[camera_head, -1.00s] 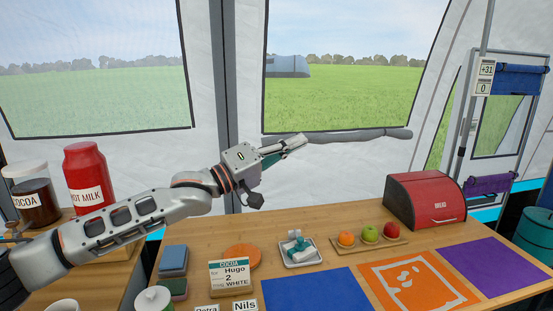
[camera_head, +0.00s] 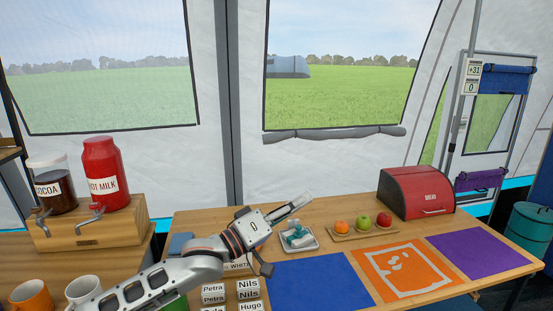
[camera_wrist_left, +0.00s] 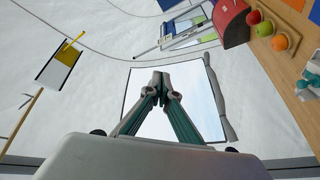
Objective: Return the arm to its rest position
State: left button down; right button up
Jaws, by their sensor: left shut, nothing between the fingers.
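My left gripper (camera_head: 292,206) is at the end of the left arm, which comes up from the bottom left in the head view. It is above the wooden table, near the small white tray, pointing right and slightly up. Its fingers are together and empty. In the left wrist view the fingertips (camera_wrist_left: 160,84) meet in front of the pale tent window. The arm covers part of the order cards and the things at the table's left end. My right gripper is in neither view.
The white tray (camera_head: 315,244) holds a teal and white item. Behind lie a fruit board (camera_head: 358,236) and a red bread box (camera_head: 416,193). Blue (camera_head: 310,285), orange (camera_head: 372,279) and purple (camera_head: 500,255) mats cover the front. Drink dispensers (camera_head: 88,233) and mugs (camera_head: 32,296) stand left. Air above the table is free.

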pick_arm(q)
jog(key=s+a+f+t+y, duration=0.1)
jog(key=s+a+f+y, duration=0.3)
jog(key=f, duration=0.6)
jog(key=s+a+f+t+y, duration=0.1)
jog(key=s+a+f+y, duration=0.3)
jog(key=f, duration=0.6)
jog(key=s+a+f, duration=0.3)
jog(key=s+f, duration=0.3)
jog(key=f, duration=0.4)
jog(key=s+a+f+m+g+y+p, duration=0.1)
jog(key=s+a+f+m+g+y, duration=0.2)
jog(key=s+a+f, duration=1.2)
jog(key=s+f+y, duration=0.1)
jog(key=s+y, duration=0.2)
jog(key=s, duration=0.1)
jog(key=shift+f, duration=0.3)
